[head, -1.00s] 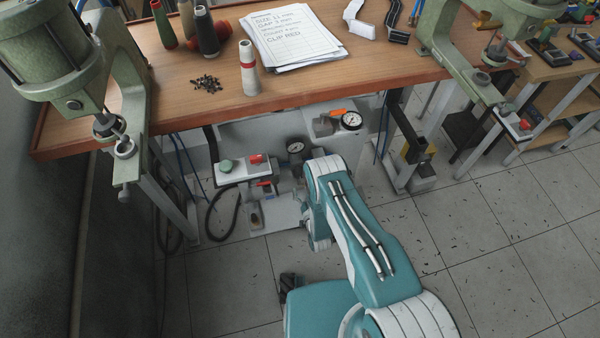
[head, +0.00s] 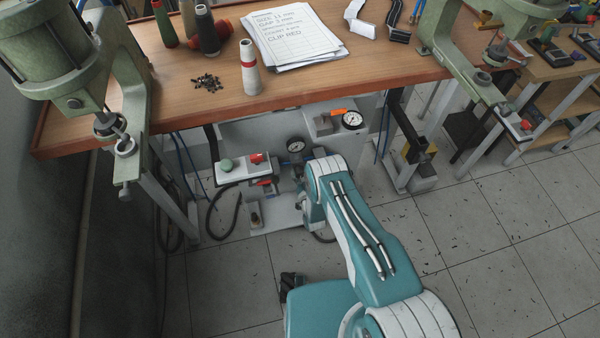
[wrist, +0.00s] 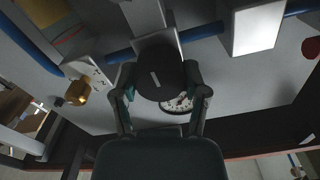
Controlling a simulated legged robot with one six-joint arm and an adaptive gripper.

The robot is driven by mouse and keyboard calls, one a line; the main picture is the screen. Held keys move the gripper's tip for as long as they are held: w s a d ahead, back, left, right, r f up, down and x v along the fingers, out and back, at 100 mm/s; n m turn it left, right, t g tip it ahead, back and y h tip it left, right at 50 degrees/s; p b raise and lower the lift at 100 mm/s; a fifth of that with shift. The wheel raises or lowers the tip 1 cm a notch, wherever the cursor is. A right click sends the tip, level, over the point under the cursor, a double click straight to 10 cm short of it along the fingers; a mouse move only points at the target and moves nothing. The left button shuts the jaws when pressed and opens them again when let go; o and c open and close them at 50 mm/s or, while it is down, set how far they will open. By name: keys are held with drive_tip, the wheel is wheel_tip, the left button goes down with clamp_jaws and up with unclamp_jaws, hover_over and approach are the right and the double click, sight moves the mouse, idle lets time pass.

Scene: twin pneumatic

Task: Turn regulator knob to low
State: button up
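In the wrist view a dark round regulator knob (wrist: 172,66) sits between the two fingers of my gripper (wrist: 160,72). The fingers lie close against both sides of it and look shut on it, though the contact edges are dark. A short pale mark shows on the knob's face, near upright. A white-faced gauge (wrist: 178,104) shows partly behind the knob. A dark-rimmed gauge (head: 296,146) shows just left of my arm, and another gauge (head: 352,119) stands further right.
A white block with a green button and red part (head: 230,168) is left of my arm, under the wooden bench (head: 330,75). A blue hose (wrist: 203,32) and a brass fitting (wrist: 78,93) lie near the gripper. Bench legs flank the space. The tiled floor at right is mostly clear.

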drive_tip(key=shift+w+n, duration=0.1)
drive_tip(key=shift+n, duration=0.2)
